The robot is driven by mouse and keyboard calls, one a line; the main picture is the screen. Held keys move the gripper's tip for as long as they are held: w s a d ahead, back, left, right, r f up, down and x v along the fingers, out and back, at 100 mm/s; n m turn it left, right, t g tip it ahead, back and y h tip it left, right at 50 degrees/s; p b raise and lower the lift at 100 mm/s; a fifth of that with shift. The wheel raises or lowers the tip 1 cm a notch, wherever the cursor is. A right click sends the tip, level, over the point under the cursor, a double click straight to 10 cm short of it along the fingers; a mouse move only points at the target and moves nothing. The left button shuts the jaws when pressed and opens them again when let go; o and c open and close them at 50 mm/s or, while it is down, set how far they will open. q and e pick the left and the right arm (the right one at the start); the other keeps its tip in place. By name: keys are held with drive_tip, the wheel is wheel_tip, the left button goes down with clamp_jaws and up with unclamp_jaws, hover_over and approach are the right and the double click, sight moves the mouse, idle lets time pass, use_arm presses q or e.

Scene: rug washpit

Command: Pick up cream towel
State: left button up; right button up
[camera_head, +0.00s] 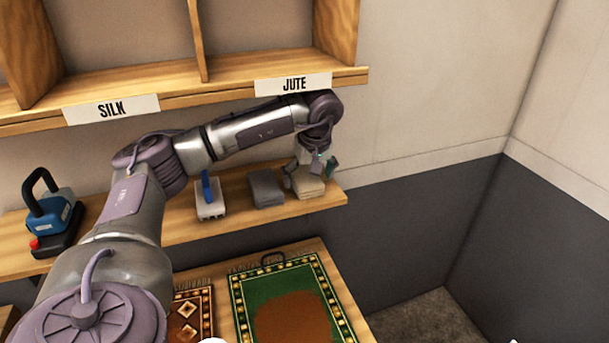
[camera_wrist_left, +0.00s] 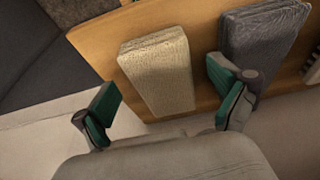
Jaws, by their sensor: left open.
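The cream towel (camera_head: 309,186) is a folded stack at the right end of the lower wooden shelf. In the left wrist view the cream towel (camera_wrist_left: 158,72) lies ahead of the fingers, near the shelf's edge. My left gripper (camera_head: 312,168) is just above the towel and partly covers it. In the left wrist view my left gripper (camera_wrist_left: 163,108) is open, with its green-padded fingers apart and nothing between them but the towel's near end in line with the gap. Whether a finger touches the towel is unclear. My right gripper is not in view.
A grey folded towel (camera_head: 266,188) lies just left of the cream one, also in the wrist view (camera_wrist_left: 262,40). The upper cubby shelf (camera_head: 215,92) hangs over the arm. Rugs (camera_head: 290,300) lie below.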

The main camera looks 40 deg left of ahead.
use_arm(q)
drive_tip(key=shift+w+a+r, duration=0.2)
drive_tip(key=shift+w+a, duration=0.15)
drive_tip(key=shift+a, duration=0.4)
drive_tip(key=shift+w+a+f+p, duration=0.1)
drive_tip(key=shift+a+f+p, duration=0.2)
drive_tip(key=shift+p, duration=0.25)
drive_tip(key=shift+w+a+f, duration=0.1)
drive_tip(key=shift+f, duration=0.4)
drive_tip(key=shift+c, duration=1.4)
drive_tip(key=c, duration=1)
drive_tip(key=shift+o, duration=0.2)
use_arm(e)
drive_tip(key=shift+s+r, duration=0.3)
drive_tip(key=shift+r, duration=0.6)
